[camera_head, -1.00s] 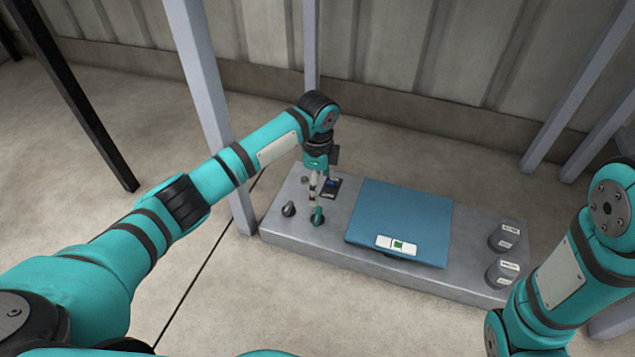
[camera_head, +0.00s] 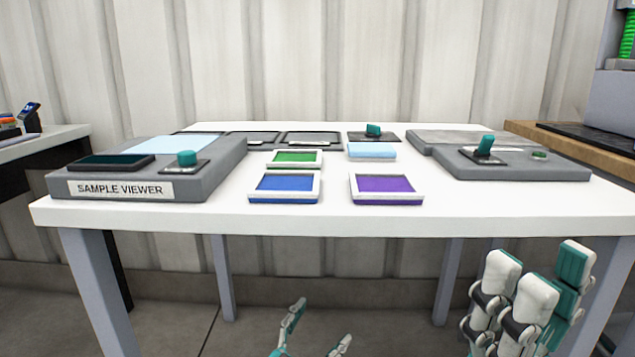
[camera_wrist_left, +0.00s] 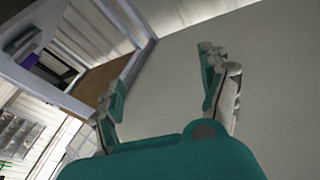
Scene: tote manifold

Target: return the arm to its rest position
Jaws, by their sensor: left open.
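My left gripper (camera_head: 322,322) shows at the bottom middle of the head view, below the front edge of the white table. Its teal fingers are spread apart with nothing between them. The left wrist view shows the same fingers of the left gripper (camera_wrist_left: 163,78) wide apart and empty over a bare grey surface. My right gripper (camera_head: 530,285) is at the lower right of the head view, in front of and below the table edge. Its white and teal fingers point up; how far they are open is unclear. Most of both arms is out of view.
The white table (camera_head: 330,224) holds a sample viewer (camera_head: 122,189), a grey console (camera_head: 510,172) with a teal knob, and green (camera_head: 295,158), light blue (camera_head: 371,151), blue (camera_head: 285,187) and purple (camera_head: 386,187) framed plates. A wooden bench (camera_head: 570,138) stands at right.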

